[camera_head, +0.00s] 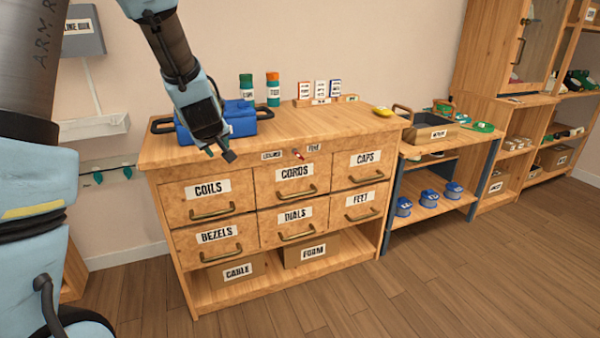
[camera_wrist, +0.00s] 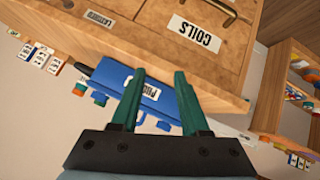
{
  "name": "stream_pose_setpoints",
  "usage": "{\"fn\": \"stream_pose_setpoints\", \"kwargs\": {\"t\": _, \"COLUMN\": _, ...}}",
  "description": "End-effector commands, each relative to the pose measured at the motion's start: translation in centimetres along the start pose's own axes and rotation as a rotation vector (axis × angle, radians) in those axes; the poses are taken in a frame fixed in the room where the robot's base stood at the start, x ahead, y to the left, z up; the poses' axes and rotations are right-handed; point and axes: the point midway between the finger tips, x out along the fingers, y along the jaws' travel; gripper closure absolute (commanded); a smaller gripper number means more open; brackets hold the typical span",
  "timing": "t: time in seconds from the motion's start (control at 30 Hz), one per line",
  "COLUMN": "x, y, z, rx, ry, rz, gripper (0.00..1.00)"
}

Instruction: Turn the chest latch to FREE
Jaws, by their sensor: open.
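The wooden chest (camera_head: 245,153) stands against the wall in the head view. Its latch (camera_head: 299,154) is a small red-tipped piece on the top rail, between a left label that looks like LOCKED (camera_head: 271,156) and a right label that looks like FREE (camera_head: 314,147). The latch's exact angle is too small to tell. My gripper (camera_head: 220,154) is open and empty near the chest's front top edge, left of the latch and above the COILS drawer. In the wrist view my gripper (camera_wrist: 163,85) shows two green fingers apart, with the COILS label (camera_wrist: 194,34) beyond them. The latch is not clear there.
A blue case (camera_head: 240,118) with dark handles sits on the chest top, close behind my gripper; it also shows in the wrist view (camera_wrist: 150,97). Bottles (camera_head: 273,90) and small cards (camera_head: 320,90) stand farther back. The floor (camera_head: 400,285) before the chest is clear.

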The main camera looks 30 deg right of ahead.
Motion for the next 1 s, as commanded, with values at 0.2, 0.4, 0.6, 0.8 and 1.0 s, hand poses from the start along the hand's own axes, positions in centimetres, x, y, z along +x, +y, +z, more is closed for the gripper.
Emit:
{"fn": "stream_pose_setpoints", "kwargs": {"t": 0.2, "x": 9.8, "y": 11.8, "z": 7.0, "rx": -0.163, "ry": 0.333, "rz": 0.137, "gripper": 0.55}}
{"fn": "stream_pose_setpoints", "kwargs": {"t": 0.4, "x": 11.4, "y": 18.6, "z": 14.2, "rx": -0.302, "ry": 0.582, "rz": 0.223, "gripper": 0.55}}
{"fn": "stream_pose_setpoints", "kwargs": {"t": 0.6, "x": 10.7, "y": 20.8, "z": 17.9, "rx": -0.37, "ry": 0.696, "rz": 0.255, "gripper": 0.55}}
{"fn": "stream_pose_setpoints", "kwargs": {"t": 0.8, "x": 11.5, "y": 21.1, "z": 16.9, "rx": -0.379, "ry": 0.711, "rz": 0.256, "gripper": 0.55}}
{"fn": "stream_pose_setpoints", "kwargs": {"t": 1.0, "x": 14.3, "y": 21.5, "z": 14.4, "rx": -0.377, "ry": 0.71, "rz": 0.256, "gripper": 0.55}}
